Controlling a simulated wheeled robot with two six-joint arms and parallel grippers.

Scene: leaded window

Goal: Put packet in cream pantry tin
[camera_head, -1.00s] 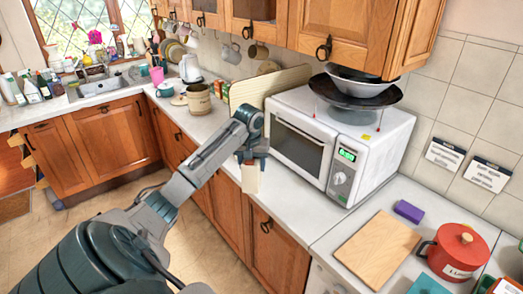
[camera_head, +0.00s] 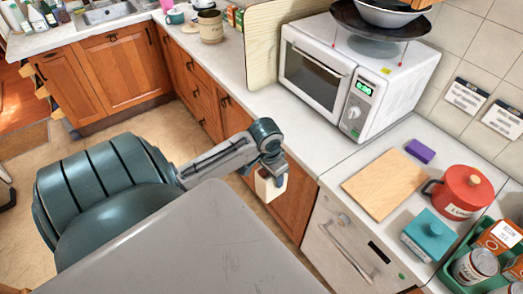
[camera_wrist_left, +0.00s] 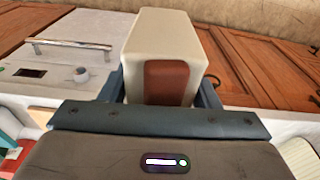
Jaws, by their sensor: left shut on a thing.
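The packet (camera_head: 268,187) is a cream block held below my left gripper (camera_head: 270,172), in front of the counter's cupboard fronts. In the left wrist view the packet (camera_wrist_left: 163,45) shows a brown patch (camera_wrist_left: 168,83) and sits between the two dark fingers of the left gripper (camera_wrist_left: 165,90), which is shut on it. The cream pantry tin (camera_head: 211,28) appears to be the cream canister on the counter at the upper left, well away from the gripper. The inside of the tin cannot be seen. My right gripper is not in view.
A wooden board (camera_head: 384,184), purple sponge (camera_head: 420,150), red pot (camera_head: 463,190), teal box (camera_head: 430,234) and green crate (camera_head: 450,270) lie to the right.

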